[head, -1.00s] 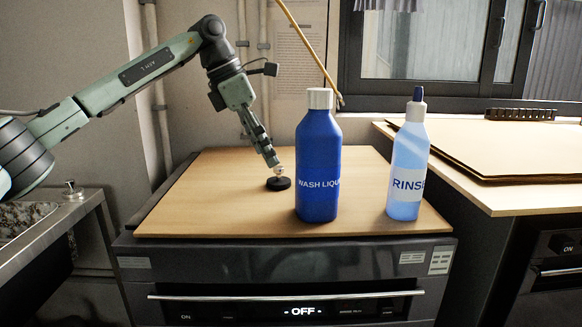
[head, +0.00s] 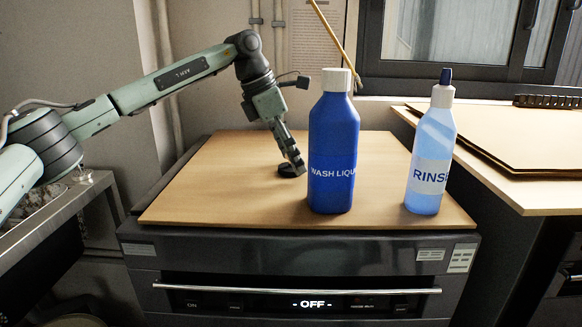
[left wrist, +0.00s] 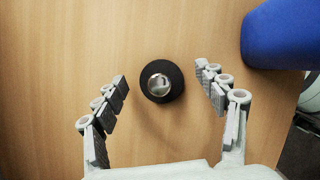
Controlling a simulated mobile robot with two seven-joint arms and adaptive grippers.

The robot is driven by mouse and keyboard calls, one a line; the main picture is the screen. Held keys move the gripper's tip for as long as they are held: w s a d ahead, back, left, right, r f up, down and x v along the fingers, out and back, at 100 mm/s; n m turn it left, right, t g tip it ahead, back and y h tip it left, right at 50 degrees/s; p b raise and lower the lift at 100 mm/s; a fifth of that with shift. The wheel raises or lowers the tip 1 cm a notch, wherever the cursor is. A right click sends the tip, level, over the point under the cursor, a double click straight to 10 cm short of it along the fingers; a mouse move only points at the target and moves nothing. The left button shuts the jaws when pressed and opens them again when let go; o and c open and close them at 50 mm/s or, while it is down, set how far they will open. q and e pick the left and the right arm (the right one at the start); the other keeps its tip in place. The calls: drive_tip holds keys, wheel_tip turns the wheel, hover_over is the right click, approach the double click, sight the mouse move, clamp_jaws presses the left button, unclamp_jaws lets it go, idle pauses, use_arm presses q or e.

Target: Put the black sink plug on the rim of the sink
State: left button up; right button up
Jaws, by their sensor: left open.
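The black sink plug (head: 287,170) lies on the wooden board on top of the oven, left of the blue bottle. In the left wrist view the plug (left wrist: 162,82) shows as a black disc with a shiny metal knob. My left gripper (head: 297,168) is above the plug, pointing down. In the wrist view its open fingers (left wrist: 163,90) stand on either side of the plug, apart from it. The sink (head: 50,215) is at the left edge; its metal rim (head: 75,200) is partly hidden by my arm. My right gripper is out of view.
The blue wash liquid bottle (head: 334,150) stands close right of my left gripper, and shows in the wrist view (left wrist: 275,35). A rinse bottle (head: 430,150) stands farther right. The board (head: 215,190) is clear left of the plug. A gap separates sink and oven.

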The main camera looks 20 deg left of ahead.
use_arm(q)
drive_tip(key=shift+c, duration=0.5)
drive_tip(key=c, duration=1.2)
drive_tip(key=shift+o, duration=0.2)
drive_tip(key=shift+r, duration=0.1)
